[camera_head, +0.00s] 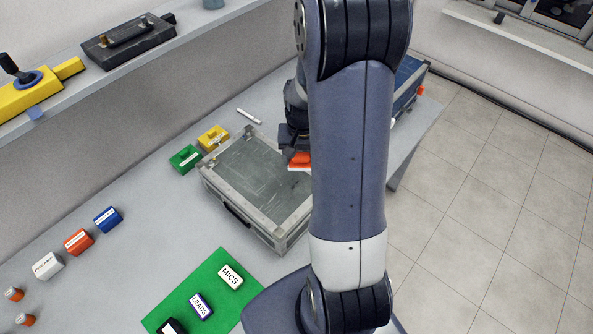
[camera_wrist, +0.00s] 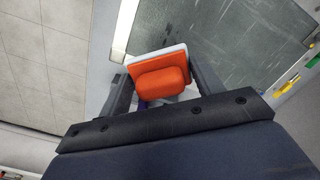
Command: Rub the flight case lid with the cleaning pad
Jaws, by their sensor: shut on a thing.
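The flight case (camera_head: 258,182) lies closed on the table, with a grey-green lid panel and a pale metal frame. The lid carries light smudges or streaks; its right part is hidden behind my arm in the head view. In the wrist view the lid (camera_wrist: 215,45) fills the upper middle and right. My gripper (camera_head: 297,152) is at the lid's far right edge. In the wrist view my gripper (camera_wrist: 158,90) is shut on the orange cleaning pad (camera_wrist: 160,80), which has a pale underside. The pad overlaps the lid's edge; I cannot tell whether it touches.
A green block (camera_head: 186,158) and a yellow block (camera_head: 213,138) stand beside the case. A white marker (camera_head: 249,116) lies behind it. A green mat (camera_head: 190,285) with labelled blocks is in front. A blue case (camera_head: 408,82) is partly hidden behind my arm.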

